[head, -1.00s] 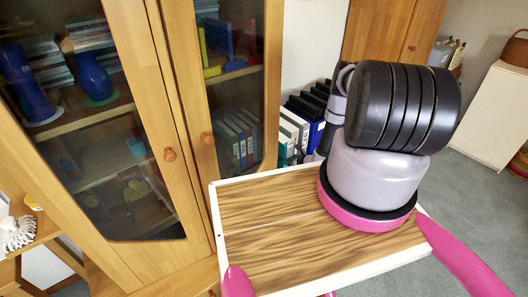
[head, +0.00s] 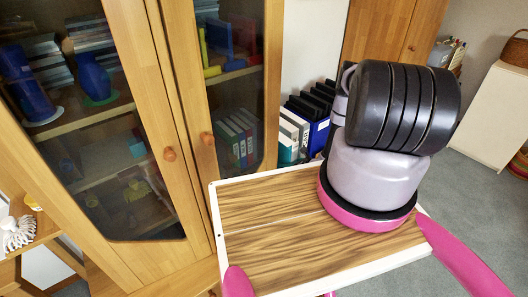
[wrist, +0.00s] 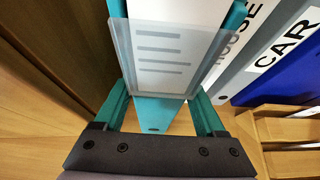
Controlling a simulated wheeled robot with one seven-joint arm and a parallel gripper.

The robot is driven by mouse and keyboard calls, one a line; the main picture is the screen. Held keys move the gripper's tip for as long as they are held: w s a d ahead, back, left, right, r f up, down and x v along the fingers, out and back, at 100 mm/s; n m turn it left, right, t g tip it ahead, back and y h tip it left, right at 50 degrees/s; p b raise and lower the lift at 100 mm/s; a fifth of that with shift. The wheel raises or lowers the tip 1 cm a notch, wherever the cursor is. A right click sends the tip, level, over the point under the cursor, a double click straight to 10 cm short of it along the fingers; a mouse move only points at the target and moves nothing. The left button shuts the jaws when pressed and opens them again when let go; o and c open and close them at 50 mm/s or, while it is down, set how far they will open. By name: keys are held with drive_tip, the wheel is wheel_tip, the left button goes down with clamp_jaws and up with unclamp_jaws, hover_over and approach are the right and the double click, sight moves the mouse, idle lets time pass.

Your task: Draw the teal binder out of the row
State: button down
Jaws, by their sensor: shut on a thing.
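The teal binder (wrist: 155,112) is in the middle of the wrist view, its spine with a clear label pocket and printed white card facing me. My gripper (wrist: 163,120) is shut on it, one finger on each side of the spine. In the head view my gripper is hidden behind my arm. A teal binder (head: 287,152) shows there at the near left end of the row, beside white-spined ones. I cannot tell whether it is the held one.
White binders marked HOUSE (wrist: 235,40) and CAR (wrist: 285,42) and a blue binder (wrist: 293,78) stand to the right of the teal one. A wooden glass-door cabinet (head: 172,100) stands left of the row. Wooden slats (wrist: 285,130) lie at lower right in the wrist view.

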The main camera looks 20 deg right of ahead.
drive_tip(key=shift+c, duration=0.6)
unclamp_jaws()
drive_tip(key=shift+v, duration=4)
